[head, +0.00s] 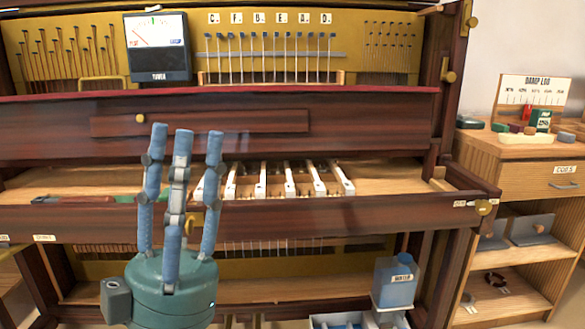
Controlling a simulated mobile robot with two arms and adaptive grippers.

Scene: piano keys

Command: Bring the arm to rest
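My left gripper (184,140) is in the head view, left of the middle, in front of an opened wooden piano (270,112). It has a green palm and blue jointed fingers. The fingers point up, apart from one another, and nothing is between them, so it is open and empty. They overlap the keybed and hide part of the left end of the row of white keys (290,182). I cannot tell whether the fingers touch the piano. My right gripper is out of view.
A tuner (158,47) sits on the piano's upper left. A water bottle (397,280) stands at the lower right, beside a white bin (335,321). A wooden cabinet (530,170) with small items on top stands at the right. Tools lie on the keybed's left.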

